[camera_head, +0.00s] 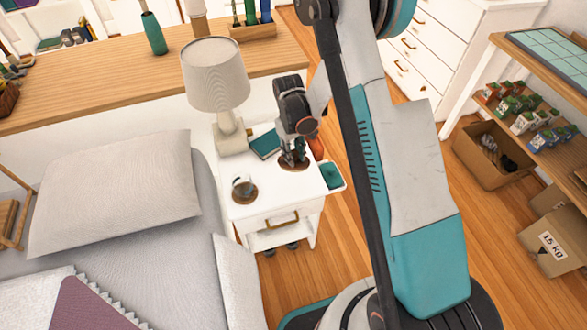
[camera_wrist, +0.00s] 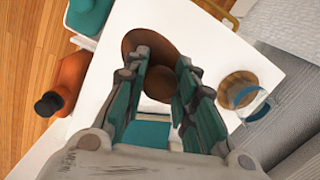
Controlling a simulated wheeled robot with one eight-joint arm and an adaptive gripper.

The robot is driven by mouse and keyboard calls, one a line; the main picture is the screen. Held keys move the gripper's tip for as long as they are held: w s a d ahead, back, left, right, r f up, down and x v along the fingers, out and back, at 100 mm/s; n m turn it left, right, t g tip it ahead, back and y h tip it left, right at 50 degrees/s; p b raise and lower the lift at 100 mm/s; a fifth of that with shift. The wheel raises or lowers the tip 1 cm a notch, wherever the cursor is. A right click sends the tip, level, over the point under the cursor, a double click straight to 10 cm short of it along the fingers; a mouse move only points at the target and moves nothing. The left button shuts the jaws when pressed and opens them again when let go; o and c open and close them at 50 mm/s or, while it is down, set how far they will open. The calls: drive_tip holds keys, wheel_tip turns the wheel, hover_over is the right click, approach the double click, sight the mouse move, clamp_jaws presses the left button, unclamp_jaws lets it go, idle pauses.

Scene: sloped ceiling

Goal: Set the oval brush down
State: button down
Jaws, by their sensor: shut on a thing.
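The oval brush (camera_wrist: 147,45) shows as a brown, rounded wooden shape between and beyond my gripper's fingers in the wrist view. In the head view the brown brush (camera_head: 291,164) is low at the fingertips, over the white nightstand (camera_head: 268,211). My gripper (camera_wrist: 160,75) is shut on the brush, with the fingers on either side of it. In the head view my gripper (camera_head: 293,156) points down at the back right part of the nightstand top. The fingers hide part of the brush. I cannot tell whether its underside touches the top.
A glass mug (camera_head: 240,186) stands on a wooden coaster (camera_head: 246,197) at the front left. A teal book (camera_head: 265,144) lies behind. An orange bottle (camera_wrist: 71,76) and a teal-lined side tray (camera_head: 333,175) are at the right edge. A lamp (camera_head: 229,137) stands at the back left.

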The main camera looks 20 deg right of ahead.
drive_tip(key=shift+f+b, duration=0.9)
drive_tip(key=shift+f, duration=2.3)
drive_tip(key=c, duration=1.3)
unclamp_jaws()
drive_tip(key=shift+f, duration=0.1)
